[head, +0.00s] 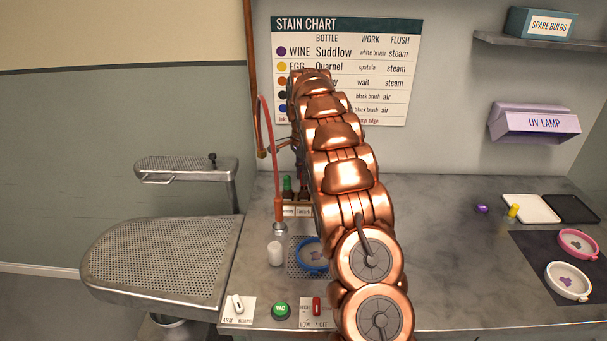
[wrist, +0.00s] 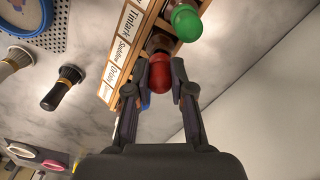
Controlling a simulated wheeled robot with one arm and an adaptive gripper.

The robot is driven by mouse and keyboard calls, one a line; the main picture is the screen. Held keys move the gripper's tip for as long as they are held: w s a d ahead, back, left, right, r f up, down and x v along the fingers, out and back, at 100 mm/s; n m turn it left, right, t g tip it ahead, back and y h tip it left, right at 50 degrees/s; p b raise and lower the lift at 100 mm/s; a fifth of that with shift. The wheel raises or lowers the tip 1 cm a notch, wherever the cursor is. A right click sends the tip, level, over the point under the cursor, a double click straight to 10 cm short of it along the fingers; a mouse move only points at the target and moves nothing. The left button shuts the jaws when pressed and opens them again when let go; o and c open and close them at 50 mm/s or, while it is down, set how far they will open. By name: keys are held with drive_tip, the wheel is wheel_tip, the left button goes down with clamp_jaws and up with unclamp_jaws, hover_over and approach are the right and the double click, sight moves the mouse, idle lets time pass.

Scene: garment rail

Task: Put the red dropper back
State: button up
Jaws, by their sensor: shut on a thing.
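In the wrist view my gripper (wrist: 160,78) is shut on the red dropper (wrist: 159,76), with a finger on each side of its rounded red bulb. The red dropper is at the wooden bottle rack (wrist: 122,55), in line with a brown bottle (wrist: 160,43). I cannot tell whether it is seated in that bottle. A green dropper (wrist: 186,22) stands beside it in the rack. In the head view the rack's labels (head: 303,211) and the green dropper (head: 287,185) show left of my arm. The arm hides my gripper and the red dropper there.
A blue-rimmed hoop (head: 312,256) lies on a perforated plate before the rack. An orange-handled tool with a red hose (head: 279,210) and a white cylinder (head: 275,253) stand left. The counter's right middle is clear.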

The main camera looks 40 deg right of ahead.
drive_tip(key=shift+f, duration=0.6)
idle(0.5)
drive_tip(key=o, duration=0.8)
drive_tip(key=shift+o, duration=0.2)
drive_tip(key=shift+r, duration=0.15)
drive_tip(key=shift+r+p, duration=1.3)
drive_tip(key=shift+r, duration=2.3)
